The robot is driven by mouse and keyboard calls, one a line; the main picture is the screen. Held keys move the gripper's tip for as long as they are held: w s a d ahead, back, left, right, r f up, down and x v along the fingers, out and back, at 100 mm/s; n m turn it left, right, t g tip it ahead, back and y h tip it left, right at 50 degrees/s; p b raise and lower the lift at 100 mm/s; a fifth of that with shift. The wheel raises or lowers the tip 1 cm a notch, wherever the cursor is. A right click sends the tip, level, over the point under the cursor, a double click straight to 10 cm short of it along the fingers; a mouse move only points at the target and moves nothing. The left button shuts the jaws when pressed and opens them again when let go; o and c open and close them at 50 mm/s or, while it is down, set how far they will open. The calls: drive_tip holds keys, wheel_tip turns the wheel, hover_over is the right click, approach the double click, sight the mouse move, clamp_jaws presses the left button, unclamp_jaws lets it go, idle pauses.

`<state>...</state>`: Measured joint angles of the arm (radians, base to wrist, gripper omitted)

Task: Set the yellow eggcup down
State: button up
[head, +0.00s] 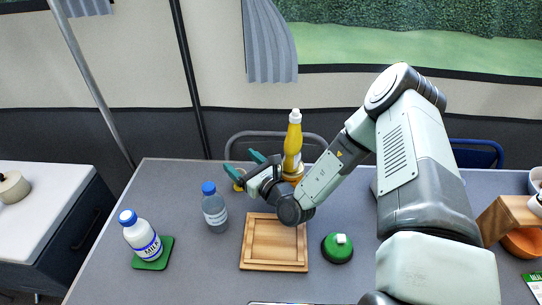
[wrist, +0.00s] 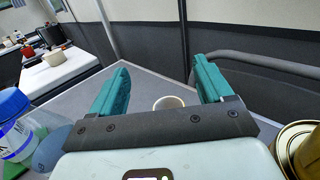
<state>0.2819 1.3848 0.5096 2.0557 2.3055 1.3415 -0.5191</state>
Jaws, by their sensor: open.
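The yellow eggcup (head: 238,184) is at the back of the grey table, mostly hidden behind my gripper in the head view. In the wrist view the eggcup (wrist: 168,102) shows as a pale round rim between the fingers, partly covered by the gripper's dark bar. My gripper (head: 242,163) is open, with its two teal fingers apart on either side of the cup. In the wrist view a gap shows between the eggcup and each finger of my gripper (wrist: 161,72). The eggcup appears upright on the tabletop.
A water bottle (head: 215,212) stands left of my gripper, and a yellow bottle (head: 292,150) stands close on its right. A wooden tray (head: 274,265) lies in front. A milk bottle (head: 140,236) is on a green coaster (head: 164,256). A green round object (head: 337,250) is right of the tray.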

drive_tip(key=s+a+r+n+g+y, duration=0.1)
drive_tip(key=s+r+n+g, duration=0.55)
drive_tip(key=r+n, duration=0.3)
drive_tip(key=s+r+n+g+y, duration=0.1)
drive_tip(key=s+r+n+g, duration=0.5)
drive_tip(key=r+n+g, duration=0.4)
drive_tip(key=s+d+r+n+t+h, duration=0.4)
drive_tip(key=s+d+r+h, duration=0.3)
drive_tip(key=d, duration=0.4)
drive_tip(key=s+d+r+n+t+h, duration=0.4)
drive_tip(key=s+d+r+h, duration=0.3)
drive_tip(key=d, duration=0.4)
drive_tip(key=shift+s+d+r+t+h, duration=0.25)
drive_tip(key=shift+s+d+t+h, duration=0.15)
drive_tip(key=shift+s+t, duration=0.2)
